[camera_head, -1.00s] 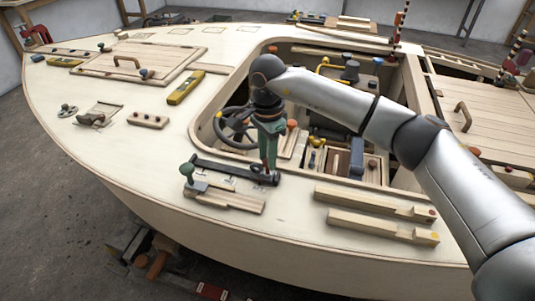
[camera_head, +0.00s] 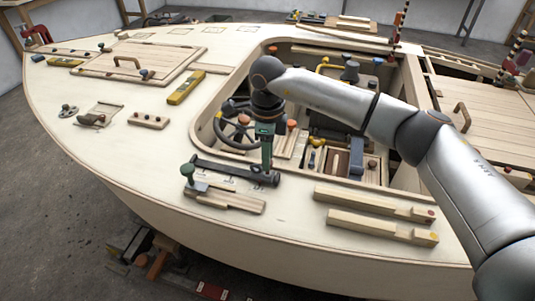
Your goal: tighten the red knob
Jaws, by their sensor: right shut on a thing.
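My right gripper (camera_head: 266,168) reaches down from above onto the right end of a dark bar (camera_head: 225,170) on the pale deck, beside the cockpit opening. Its narrow green fingers are seen nearly edge-on and are shut at the bar's end. The red knob is hidden by the fingers; I cannot make out its surface now. A green knob (camera_head: 187,171) stands at the bar's left end. My left gripper is not in view.
Light wooden blocks (camera_head: 228,201) lie in front of the bar, and two long wooden strips (camera_head: 380,227) lie to its right. A steering wheel (camera_head: 226,137) and an orange knob (camera_head: 291,124) are in the cockpit behind. The deck at left has free room.

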